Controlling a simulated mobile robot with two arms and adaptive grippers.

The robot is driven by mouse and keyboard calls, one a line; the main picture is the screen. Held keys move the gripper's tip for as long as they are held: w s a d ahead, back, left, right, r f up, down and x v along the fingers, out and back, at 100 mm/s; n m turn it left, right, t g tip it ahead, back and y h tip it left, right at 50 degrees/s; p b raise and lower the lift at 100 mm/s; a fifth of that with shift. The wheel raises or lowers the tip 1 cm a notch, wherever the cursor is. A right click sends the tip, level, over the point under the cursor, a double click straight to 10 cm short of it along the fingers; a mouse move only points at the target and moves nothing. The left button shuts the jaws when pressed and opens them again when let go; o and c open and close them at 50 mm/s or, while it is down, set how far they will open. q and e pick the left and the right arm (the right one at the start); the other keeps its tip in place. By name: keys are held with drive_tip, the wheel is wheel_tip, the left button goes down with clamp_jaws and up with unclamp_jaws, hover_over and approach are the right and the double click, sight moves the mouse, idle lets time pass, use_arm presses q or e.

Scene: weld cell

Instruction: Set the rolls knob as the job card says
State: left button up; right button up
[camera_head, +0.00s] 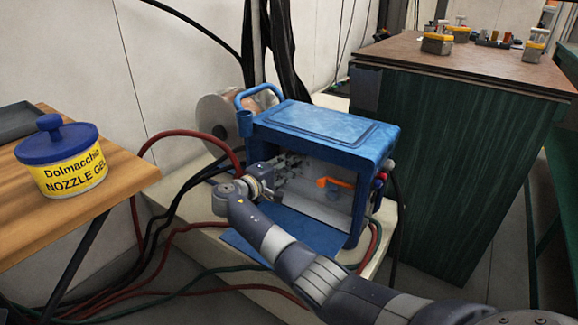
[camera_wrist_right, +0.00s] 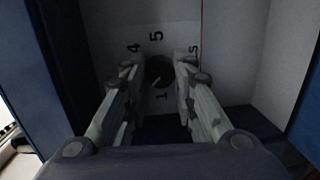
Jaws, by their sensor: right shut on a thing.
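The blue wire-feeder box (camera_head: 325,125) stands open at the front on a pale platform. My right gripper (camera_head: 278,172) reaches inside it from the front. In the right wrist view, the two fingers of my right gripper (camera_wrist_right: 160,80) are shut on a round dark knob (camera_wrist_right: 159,70), one finger on each side. The knob sits on a pale panel (camera_wrist_right: 120,25) with 4, 5 and 1 printed around it. Another mark at the right is too small to read. A light line on the knob slants, but its exact setting is unclear. I see no job card. My left gripper is out of view.
An orange lever (camera_head: 335,183) shows inside the box, right of my gripper. A yellow tub with a blue lid (camera_head: 65,160) stands on a wooden table at left. Red and dark hoses (camera_head: 185,230) run over the floor. A green cabinet (camera_head: 450,160) stands at right.

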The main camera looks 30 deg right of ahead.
drive_tip(key=o, duration=1.1)
drive_tip(key=f+v, duration=0.1)
drive_tip(key=v, duration=1.1)
drive_tip(key=shift+r, duration=0.4)
drive_tip(key=shift+s, duration=0.1)
